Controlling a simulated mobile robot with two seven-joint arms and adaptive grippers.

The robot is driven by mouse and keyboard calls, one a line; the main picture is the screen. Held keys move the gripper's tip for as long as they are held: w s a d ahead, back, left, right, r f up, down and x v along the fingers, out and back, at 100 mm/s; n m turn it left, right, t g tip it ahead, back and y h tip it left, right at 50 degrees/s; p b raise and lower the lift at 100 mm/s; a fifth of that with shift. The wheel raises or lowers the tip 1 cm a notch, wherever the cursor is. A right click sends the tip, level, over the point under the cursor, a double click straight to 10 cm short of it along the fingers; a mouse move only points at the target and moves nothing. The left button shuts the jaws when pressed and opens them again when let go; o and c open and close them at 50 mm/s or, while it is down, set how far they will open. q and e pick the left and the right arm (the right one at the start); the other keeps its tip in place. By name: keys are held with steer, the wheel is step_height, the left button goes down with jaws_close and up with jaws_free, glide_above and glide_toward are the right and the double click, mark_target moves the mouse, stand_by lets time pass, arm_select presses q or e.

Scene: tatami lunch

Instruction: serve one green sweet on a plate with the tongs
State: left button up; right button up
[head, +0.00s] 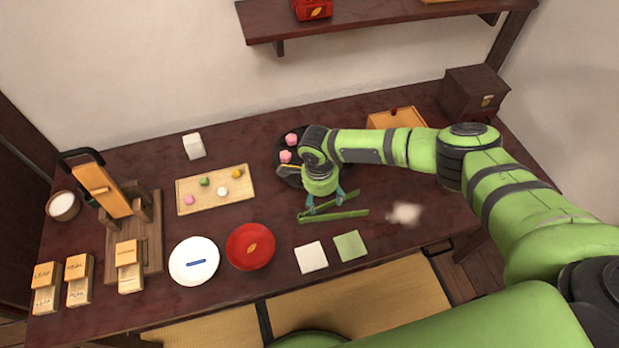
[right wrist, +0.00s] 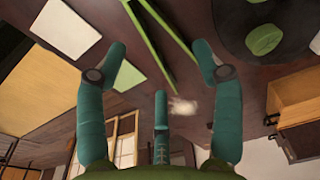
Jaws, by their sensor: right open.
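The green tongs (head: 345,215) lie spread in a V on the dark table; they also show in the right wrist view (right wrist: 150,42). My right gripper (head: 325,203) is open just above the tongs, its fingers apart and empty in the right wrist view (right wrist: 160,70). A green sweet (head: 204,182) sits on the light wooden board (head: 212,206) with a pink, a white and a yellow one. A white plate (head: 194,275) with a blue mark and a red plate (head: 240,262) with a leaf mark stand at the front. My left gripper is out of view.
A dark round tray (head: 279,170) with pink sweets is partly hidden by my right arm; a round green thing (right wrist: 265,38) shows on it in the wrist view. White (head: 311,257) and green (head: 350,246) squares lie in front. A wooden stand (head: 148,240) is left.

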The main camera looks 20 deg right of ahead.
mark_target(324, 210)
steer(key=f+b, duration=0.1)
steer(key=f, duration=0.1)
steer(key=f+b, duration=0.3)
steer(key=f, duration=0.1)
steer(key=shift+d+f+b, duration=0.3)
steer(key=shift+f+b, duration=0.05)
steer(key=shift+f, duration=0.05)
steer(key=shift+s+f, duration=0.25)
steer(key=shift+f, duration=0.1)
steer(key=shift+w, duration=0.15)
steer(key=c, duration=0.7)
